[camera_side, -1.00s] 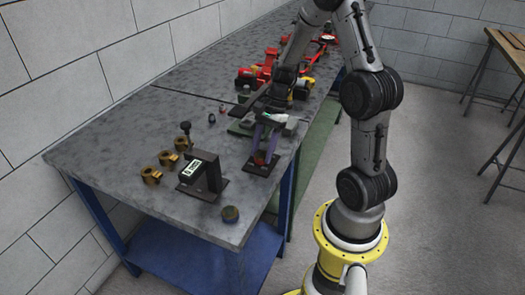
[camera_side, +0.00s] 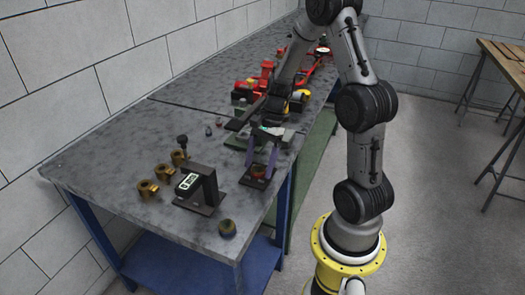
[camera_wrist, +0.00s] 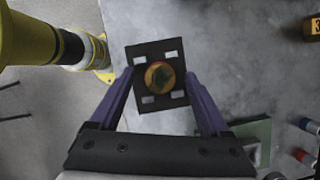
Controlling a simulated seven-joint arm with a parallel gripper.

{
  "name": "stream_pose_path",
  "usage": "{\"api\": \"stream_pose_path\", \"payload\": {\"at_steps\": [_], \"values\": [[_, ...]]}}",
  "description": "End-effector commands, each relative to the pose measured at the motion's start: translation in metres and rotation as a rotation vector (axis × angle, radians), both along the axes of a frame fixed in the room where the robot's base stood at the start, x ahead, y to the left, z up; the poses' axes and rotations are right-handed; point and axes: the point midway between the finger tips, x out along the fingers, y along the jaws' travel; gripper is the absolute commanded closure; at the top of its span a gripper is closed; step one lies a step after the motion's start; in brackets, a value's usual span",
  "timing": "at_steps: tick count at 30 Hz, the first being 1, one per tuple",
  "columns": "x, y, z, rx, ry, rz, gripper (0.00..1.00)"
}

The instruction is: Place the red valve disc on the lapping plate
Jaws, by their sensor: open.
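In the side view the disc (camera_side: 258,171) is a small red spot on the dark plate (camera_side: 247,182) near the bench's front edge. My gripper (camera_wrist: 161,74) is open, with its purple fingers on either side of the disc and a visible gap to it. In the side view my gripper (camera_side: 262,167) points down over the plate.
A dark block with a display (camera_side: 205,182), several brass fittings (camera_side: 163,172) and a dark round piece (camera_side: 228,227) stand on the bench to the left. Red and yellow pump parts (camera_side: 268,72) stand behind my gripper. A green mat (camera_wrist: 258,135) is nearby.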

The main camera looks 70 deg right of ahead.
Motion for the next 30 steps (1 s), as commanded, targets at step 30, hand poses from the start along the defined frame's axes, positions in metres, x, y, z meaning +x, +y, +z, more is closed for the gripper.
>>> {"api": "stream_pose_path", "payload": {"at_steps": [30], "values": [[-0.018, 0.004, 0.139, -0.146, -0.102, 0.306, 0.2]]}}
